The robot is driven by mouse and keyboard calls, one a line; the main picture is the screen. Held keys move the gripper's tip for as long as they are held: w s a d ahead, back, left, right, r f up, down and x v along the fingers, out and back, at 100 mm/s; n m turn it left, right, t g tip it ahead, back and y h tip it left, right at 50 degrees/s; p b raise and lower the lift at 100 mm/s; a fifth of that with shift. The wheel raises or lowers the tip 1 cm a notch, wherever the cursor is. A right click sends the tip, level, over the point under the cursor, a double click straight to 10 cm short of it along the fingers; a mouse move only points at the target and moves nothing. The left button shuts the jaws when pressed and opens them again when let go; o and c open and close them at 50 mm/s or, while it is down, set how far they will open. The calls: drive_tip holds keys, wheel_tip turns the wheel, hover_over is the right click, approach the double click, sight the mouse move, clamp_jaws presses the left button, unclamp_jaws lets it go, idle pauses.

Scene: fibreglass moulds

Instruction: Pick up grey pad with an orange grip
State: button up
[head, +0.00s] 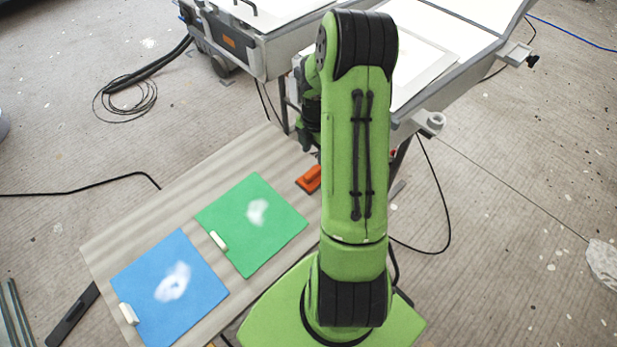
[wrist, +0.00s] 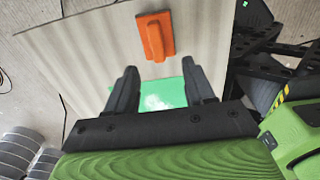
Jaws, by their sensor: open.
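The pad with an orange grip (head: 309,179) lies on the striped board, partly hidden behind my green arm in the head view. In the wrist view the orange grip (wrist: 154,38) shows whole, standing on an orange-looking plate; I see no clear grey on it. My gripper (wrist: 162,78) is open and empty in the wrist view. Its two dark fingers point toward the orange grip, which lies beyond the fingertips, slightly left of the middle between them. I see no contact. In the head view the fingers are hidden behind my arm.
The striped board (head: 120,228) also bears a green sheet (head: 275,232) and a blue sheet (head: 195,268), each with a white smear and a small white block at its edge. A white-topped mould table (head: 450,28) stands behind my arm. Black cables lie on the floor.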

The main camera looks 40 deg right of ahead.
sight(313, 171)
drive_tip(key=f, duration=0.3)
drive_tip(key=f+b, duration=0.1)
drive_tip(key=f, duration=0.3)
drive_tip(key=f+b, duration=0.1)
drive_tip(key=f, duration=0.3)
drive_tip(key=shift+w, duration=0.35)
drive_tip(key=shift+r, duration=0.1)
clamp_jaws()
